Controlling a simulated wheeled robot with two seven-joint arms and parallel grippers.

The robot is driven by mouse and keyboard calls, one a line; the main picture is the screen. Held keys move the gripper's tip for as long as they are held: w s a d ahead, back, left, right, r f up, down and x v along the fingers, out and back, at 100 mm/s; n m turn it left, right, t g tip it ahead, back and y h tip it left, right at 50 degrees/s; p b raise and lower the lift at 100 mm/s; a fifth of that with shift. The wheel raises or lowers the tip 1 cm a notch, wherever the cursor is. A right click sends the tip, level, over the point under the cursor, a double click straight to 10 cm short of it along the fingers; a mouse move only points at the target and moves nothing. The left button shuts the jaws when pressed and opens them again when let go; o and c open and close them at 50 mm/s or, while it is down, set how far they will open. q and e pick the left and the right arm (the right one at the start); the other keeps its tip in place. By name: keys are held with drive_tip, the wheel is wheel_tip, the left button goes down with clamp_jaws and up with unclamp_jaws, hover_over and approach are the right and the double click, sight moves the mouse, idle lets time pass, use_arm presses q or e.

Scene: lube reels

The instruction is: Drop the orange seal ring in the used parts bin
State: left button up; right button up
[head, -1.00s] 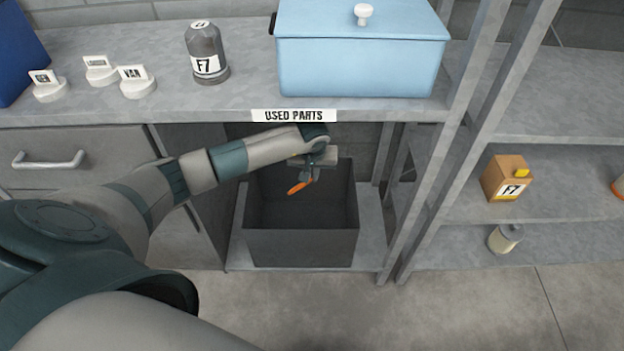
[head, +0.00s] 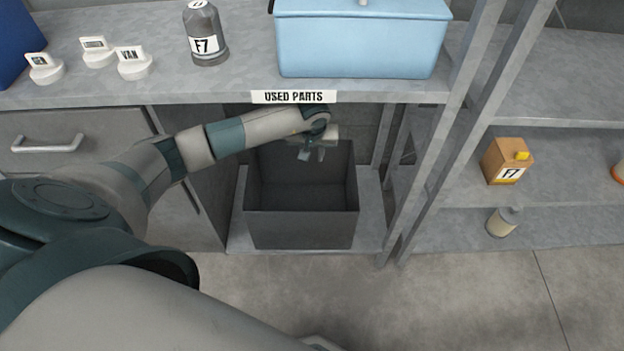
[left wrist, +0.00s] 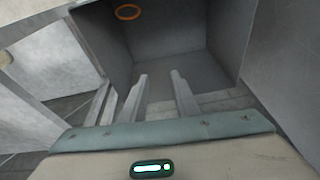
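The orange seal ring (left wrist: 127,12) shows in the left wrist view inside the dark grey used parts bin (left wrist: 222,40), clear of my fingers. I cannot tell whether it rests on a surface there or is still falling. In the head view the ring is hidden. The bin (head: 302,230) stands on a low shelf under the "USED PARTS" label (head: 293,97). My left gripper (head: 311,154) is over the back part of the bin's opening. Its two fingers (left wrist: 158,92) are apart with nothing between them. My right gripper is not in view.
A counter edge runs above the bin, with a light blue box (head: 362,45), a grey F7 bottle (head: 205,35) and white tags (head: 134,63) on top. A drawer cabinet (head: 70,165) stands left. Shelf posts (head: 440,130) and an F7 carton (head: 507,162) are right.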

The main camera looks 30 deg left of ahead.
use_arm(q)
drive_tip(key=s+d+r, duration=0.1)
drive_tip(key=s+d, duration=0.5)
drive_tip(key=s, duration=0.4)
drive_tip(key=shift+s+d+b, duration=0.25)
drive_tip(key=shift+s+b, duration=0.05)
drive_tip(key=shift+b, duration=0.1)
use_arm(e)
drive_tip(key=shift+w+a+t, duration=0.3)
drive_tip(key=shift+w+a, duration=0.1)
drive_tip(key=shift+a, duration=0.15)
use_arm(q)
drive_tip(key=shift+r, duration=0.1)
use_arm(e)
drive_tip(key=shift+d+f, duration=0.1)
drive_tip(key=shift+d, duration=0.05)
use_arm(q)
drive_tip(key=shift+d, duration=0.1)
